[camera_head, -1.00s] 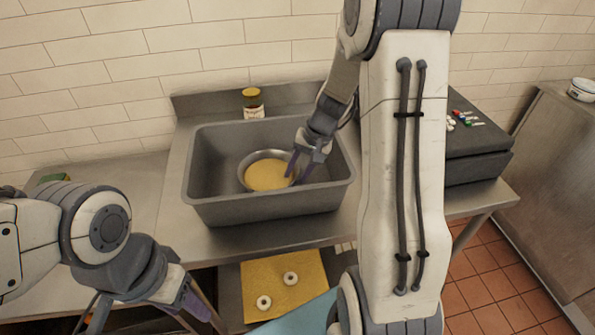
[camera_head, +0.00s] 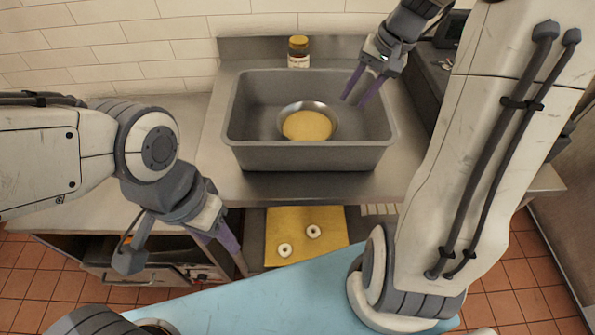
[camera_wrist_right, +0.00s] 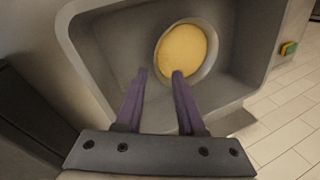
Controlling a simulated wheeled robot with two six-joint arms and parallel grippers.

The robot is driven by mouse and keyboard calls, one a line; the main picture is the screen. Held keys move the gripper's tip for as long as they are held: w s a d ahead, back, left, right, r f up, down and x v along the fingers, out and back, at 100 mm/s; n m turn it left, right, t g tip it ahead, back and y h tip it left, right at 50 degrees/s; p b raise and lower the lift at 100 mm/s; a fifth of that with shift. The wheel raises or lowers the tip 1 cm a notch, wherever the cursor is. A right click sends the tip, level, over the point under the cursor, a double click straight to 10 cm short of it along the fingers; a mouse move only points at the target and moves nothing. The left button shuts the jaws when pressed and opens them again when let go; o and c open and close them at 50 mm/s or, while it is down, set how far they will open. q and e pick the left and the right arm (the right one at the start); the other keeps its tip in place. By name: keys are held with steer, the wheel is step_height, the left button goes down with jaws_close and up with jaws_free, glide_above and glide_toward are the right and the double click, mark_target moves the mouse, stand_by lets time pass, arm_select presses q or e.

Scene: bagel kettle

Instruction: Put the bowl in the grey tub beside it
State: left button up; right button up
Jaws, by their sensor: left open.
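The bowl (camera_head: 332,113), metal with yellow contents, rests inside the grey tub (camera_head: 310,158) on the counter. In the right wrist view the bowl (camera_wrist_right: 210,62) sits on the floor of the tub (camera_wrist_right: 88,45), ahead of the fingers. My right gripper (camera_head: 353,100) is open and empty, above the right part of the tub and apart from the bowl. Its purple fingers (camera_wrist_right: 158,73) are spread in the right wrist view. My left gripper (camera_head: 215,245) is open and low in front of the counter, left of the tub. Its far finger is partly hidden.
A jar with a yellow lid (camera_head: 298,50) stands behind the tub. Below the counter lies a yellow board (camera_head: 290,250) with two white rings. A dark box stands at the right, partly behind my right arm. The counter left of the tub is clear.

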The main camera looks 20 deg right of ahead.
steer(key=s+a+n+g, duration=0.1)
steer(key=s+a+n, duration=0.25)
steer(key=a, duration=0.55)
steer(key=s+a+n+g, duration=0.1)
steer(key=s+a+n, duration=0.2)
steer(key=s+a, duration=0.35)
steer(key=s+a+f+n+h, duration=0.2)
steer(key=s+a+n, duration=0.6)
steer(key=s, duration=0.4)
steer(key=shift+f, duration=0.4)
steer(key=shift+a, duration=0.1)
